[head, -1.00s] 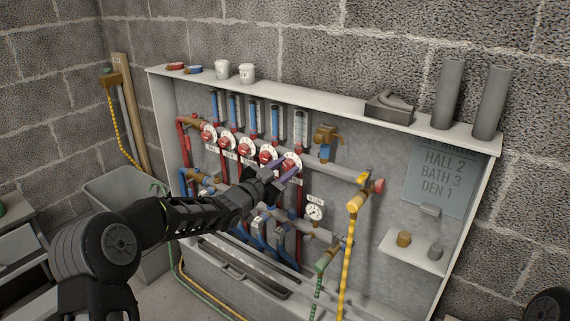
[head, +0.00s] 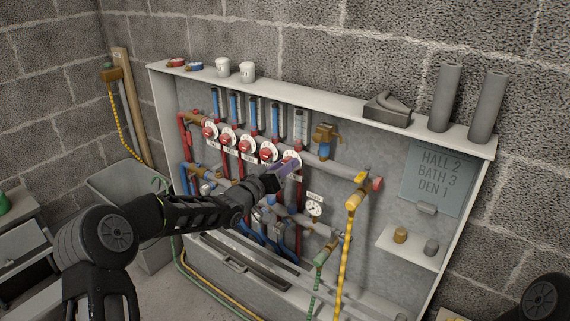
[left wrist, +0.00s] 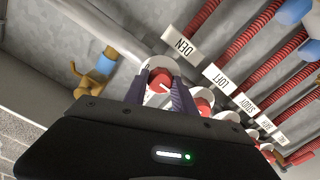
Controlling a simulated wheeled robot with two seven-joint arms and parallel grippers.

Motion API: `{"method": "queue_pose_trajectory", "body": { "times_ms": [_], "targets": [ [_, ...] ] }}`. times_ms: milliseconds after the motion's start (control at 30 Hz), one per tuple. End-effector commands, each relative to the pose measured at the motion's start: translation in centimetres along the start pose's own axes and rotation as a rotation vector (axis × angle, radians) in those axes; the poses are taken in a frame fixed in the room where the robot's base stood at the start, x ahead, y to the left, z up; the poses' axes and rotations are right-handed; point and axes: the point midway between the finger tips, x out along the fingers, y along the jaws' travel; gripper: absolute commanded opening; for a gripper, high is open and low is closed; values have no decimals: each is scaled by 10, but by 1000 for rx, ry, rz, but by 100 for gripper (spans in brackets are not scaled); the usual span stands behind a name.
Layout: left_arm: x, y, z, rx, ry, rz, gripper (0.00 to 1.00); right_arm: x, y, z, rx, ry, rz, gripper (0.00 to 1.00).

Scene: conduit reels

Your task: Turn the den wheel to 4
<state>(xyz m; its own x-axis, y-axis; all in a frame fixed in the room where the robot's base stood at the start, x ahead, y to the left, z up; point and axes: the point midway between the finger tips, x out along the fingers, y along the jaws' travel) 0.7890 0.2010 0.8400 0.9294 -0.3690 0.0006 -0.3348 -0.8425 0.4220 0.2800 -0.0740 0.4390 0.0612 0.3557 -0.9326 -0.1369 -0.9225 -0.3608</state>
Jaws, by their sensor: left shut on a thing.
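The den wheel (left wrist: 160,80) is a red knob with a white mark, on a white dial, beside the DEN label (left wrist: 186,47) in the left wrist view. In the head view it is the rightmost of a row of red wheels, its dial (head: 294,158) mostly hidden by my fingers. My left gripper (left wrist: 157,95) is shut on this wheel, one purple finger on each side; it also shows in the head view (head: 288,166). The dial's numbers are too small to read. My right gripper is not in view.
The other red wheels (head: 246,146) run leftward, with blue flow tubes (head: 254,111) above. A brass valve with a yellow hose (head: 354,200) and a gauge (head: 314,208) stand to the right. A grey sign (head: 437,180) reads HALL 2, BATH 3, DEN 1.

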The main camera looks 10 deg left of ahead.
Motion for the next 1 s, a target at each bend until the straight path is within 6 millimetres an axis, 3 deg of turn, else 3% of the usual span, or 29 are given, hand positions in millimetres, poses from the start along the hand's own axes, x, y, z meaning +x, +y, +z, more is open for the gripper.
{"method": "queue_pose_trajectory", "body": {
  "times_ms": [500, 533, 800, 1000],
  "targets": [
    [0, -1, 3, -32, -5, -2, 0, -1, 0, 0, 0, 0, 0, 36],
    [0, -1, 3, -32, -5, -2, 33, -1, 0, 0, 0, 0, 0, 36],
    [0, 0, 1, -30, -2, -1, 54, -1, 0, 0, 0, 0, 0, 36],
    [0, 0, 1, -29, -1, 0, 54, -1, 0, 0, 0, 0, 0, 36]
  ]
}}
